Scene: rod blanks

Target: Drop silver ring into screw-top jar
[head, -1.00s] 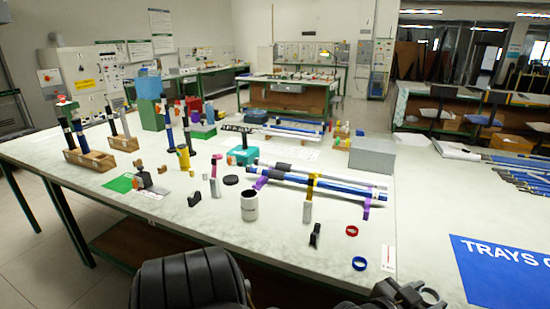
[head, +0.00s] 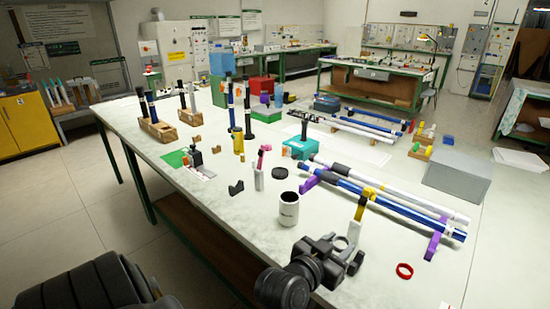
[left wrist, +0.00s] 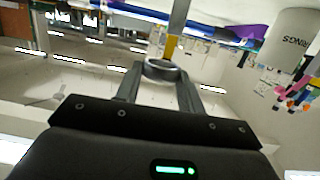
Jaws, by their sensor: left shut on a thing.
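The screw-top jar (head: 289,211) is a white cylinder with a dark open mouth, upright on the table. A round black lid (head: 280,173) lies flat just behind it. My left gripper (head: 347,252) is right of the jar and nearer the camera, apart from it. In the left wrist view my left gripper (left wrist: 160,78) is shut on the silver ring (left wrist: 160,67), held between the fingertips. The ring is hard to make out in the head view. My right gripper is not in view.
A red ring (head: 404,271) lies right of the gripper. Blue and white rods rest on purple supports (head: 433,247) behind it. A grey post with a yellow and black top (head: 361,207) stands close behind the gripper. A small black stand (head: 236,188) is left of the jar.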

